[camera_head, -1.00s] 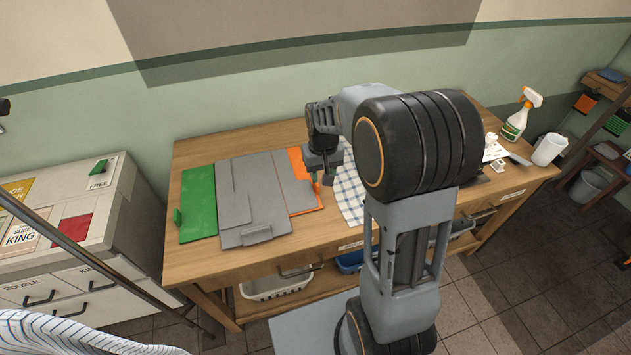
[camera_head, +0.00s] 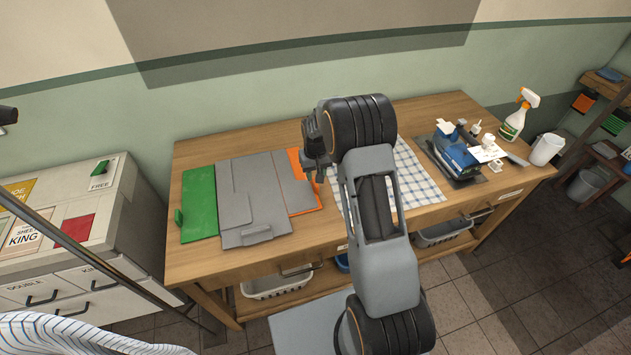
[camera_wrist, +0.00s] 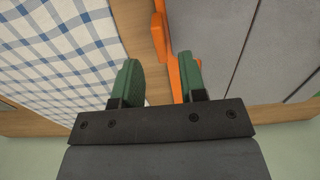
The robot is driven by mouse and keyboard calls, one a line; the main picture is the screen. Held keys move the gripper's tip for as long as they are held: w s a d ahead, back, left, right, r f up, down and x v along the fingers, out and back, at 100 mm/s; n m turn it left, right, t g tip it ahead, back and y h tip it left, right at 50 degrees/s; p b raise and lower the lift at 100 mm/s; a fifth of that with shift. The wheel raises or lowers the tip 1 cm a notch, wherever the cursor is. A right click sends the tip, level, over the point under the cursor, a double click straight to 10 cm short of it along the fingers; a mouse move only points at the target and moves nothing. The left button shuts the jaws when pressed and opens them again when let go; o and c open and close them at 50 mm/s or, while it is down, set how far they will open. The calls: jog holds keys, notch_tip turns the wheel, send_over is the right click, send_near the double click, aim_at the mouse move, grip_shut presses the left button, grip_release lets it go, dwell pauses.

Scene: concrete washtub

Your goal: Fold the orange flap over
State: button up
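The folding board lies flat on the wooden table, with grey panels (camera_head: 255,195) in the middle and a green flap (camera_head: 199,200) at the left. The orange flap (camera_head: 306,197) is at the board's right, flat and mostly covered by a grey panel; its right edge shows. In the wrist view its orange edge and tab (camera_wrist: 174,78) run beside the grey panel (camera_wrist: 215,45). My gripper (camera_wrist: 158,80) is open, its two green fingers apart. The orange tab shows between them, close to the right finger; contact is unclear. In the head view my gripper (camera_head: 318,172) is over the board's right edge.
A blue-checked cloth (camera_head: 418,185) lies right of the board. A blue iron (camera_head: 457,150) and small items stand further right, with a spray bottle (camera_head: 516,118) and white cup (camera_head: 546,149). Bare wood (camera_head: 250,145) shows behind the board. A wall stands behind the table.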

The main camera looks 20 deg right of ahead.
jog(key=shift+f+p, duration=0.3)
jog(key=shift+f, duration=2.2)
jog(key=shift+c, duration=0.4)
grip_shut()
